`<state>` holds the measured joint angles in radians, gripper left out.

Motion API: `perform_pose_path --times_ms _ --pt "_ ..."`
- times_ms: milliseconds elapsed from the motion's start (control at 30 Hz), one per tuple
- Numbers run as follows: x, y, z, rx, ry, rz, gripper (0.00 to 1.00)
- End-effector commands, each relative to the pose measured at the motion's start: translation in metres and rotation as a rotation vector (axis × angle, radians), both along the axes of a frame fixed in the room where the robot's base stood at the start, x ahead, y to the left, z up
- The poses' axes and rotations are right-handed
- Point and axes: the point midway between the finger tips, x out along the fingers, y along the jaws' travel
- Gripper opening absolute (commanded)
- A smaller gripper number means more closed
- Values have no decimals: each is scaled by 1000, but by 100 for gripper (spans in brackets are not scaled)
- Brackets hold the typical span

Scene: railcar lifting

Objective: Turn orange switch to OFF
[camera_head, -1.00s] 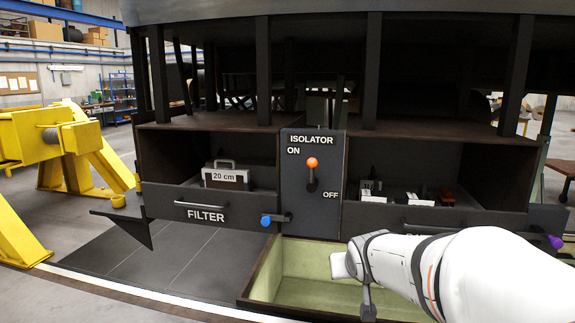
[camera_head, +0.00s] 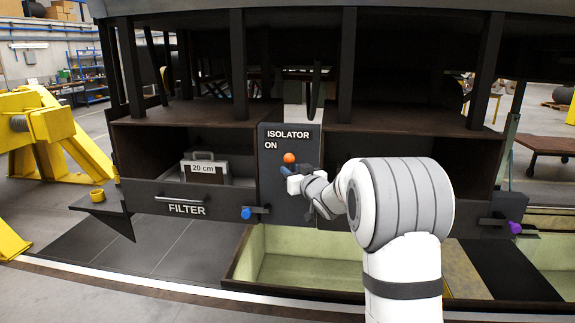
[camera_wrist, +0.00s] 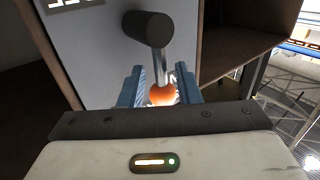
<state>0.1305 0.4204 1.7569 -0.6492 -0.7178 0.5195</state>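The orange switch (camera_head: 289,158) is a ball-ended lever on the dark ISOLATOR panel (camera_head: 272,187). The ball stands up near the ON label (camera_head: 271,145); the OFF label is hidden behind my arm. My gripper (camera_head: 287,170) is at the panel, just in front of and below the ball. In the wrist view, the orange ball (camera_wrist: 162,95) on its metal rod lies between the two blue fingers of my gripper (camera_wrist: 160,90). The fingers look open, one on each side of the ball, with a small gap. The rod runs to a dark round pivot (camera_wrist: 147,27).
The FILTER drawer (camera_head: 180,203) with a 20 cm case (camera_head: 204,168) above it is left of the panel. An open green-lined bin (camera_head: 300,270) lies underneath. A purple knob (camera_head: 515,228) is at right.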

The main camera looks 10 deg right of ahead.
Motion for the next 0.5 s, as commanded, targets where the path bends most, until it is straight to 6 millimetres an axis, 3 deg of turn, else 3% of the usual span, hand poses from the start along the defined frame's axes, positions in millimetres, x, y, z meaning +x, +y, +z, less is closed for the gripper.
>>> perform_pose_path --times_ms 200,500 --pt "22 6 1 1 1 1 30" --pt "25 7 0 0 1 -1 30"
